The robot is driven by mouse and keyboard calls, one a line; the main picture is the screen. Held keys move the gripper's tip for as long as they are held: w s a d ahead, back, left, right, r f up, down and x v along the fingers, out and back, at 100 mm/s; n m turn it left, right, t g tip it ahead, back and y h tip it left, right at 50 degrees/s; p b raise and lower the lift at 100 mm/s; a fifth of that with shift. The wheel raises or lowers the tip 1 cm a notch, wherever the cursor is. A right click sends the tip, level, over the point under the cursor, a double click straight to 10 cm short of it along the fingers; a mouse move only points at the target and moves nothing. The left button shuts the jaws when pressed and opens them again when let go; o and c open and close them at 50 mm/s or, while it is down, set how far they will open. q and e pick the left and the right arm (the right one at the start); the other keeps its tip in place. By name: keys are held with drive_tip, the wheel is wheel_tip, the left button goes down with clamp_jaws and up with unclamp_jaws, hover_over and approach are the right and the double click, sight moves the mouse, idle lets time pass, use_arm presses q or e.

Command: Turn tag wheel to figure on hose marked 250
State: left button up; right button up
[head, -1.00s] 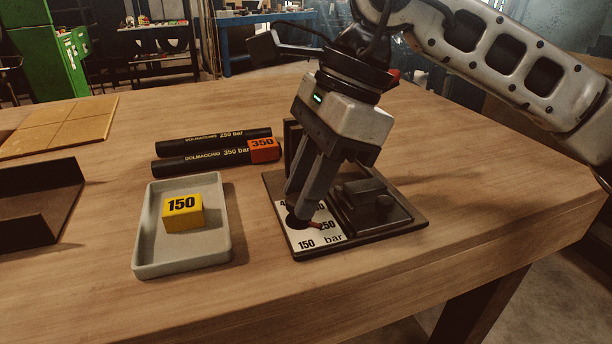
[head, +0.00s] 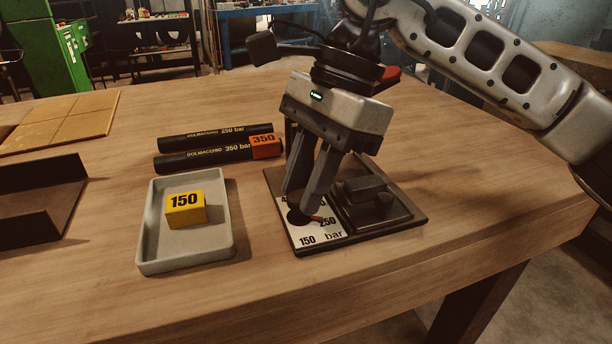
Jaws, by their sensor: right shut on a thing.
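The tag wheel (head: 297,217) is a small dark knob on a white dial plate (head: 310,241) printed with 150, 250 and other figures partly hidden by my fingers. Its red pointer (head: 317,218) points right, toward or just above the 250 figure. My right gripper (head: 302,205) reaches down from above and is shut on the tag wheel, hiding most of it. The hose marked 250 bar (head: 190,140) lies behind, a black tube with no tag visible on it. My left gripper is not in view.
The 350 bar hose (head: 195,161) carries an orange 350 tag (head: 265,146). A grey tray (head: 152,256) left of the dial holds a yellow 150 tag block (head: 186,213). A dark block fixture (head: 375,205) adjoins the dial. A dark open bin (head: 40,200) stands at left.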

drive_tip(key=o, duration=1)
drive_tip(key=p+v, duration=0.2)
drive_tip(key=v, duration=1.4)
drive_tip(key=shift+s, duration=0.1)
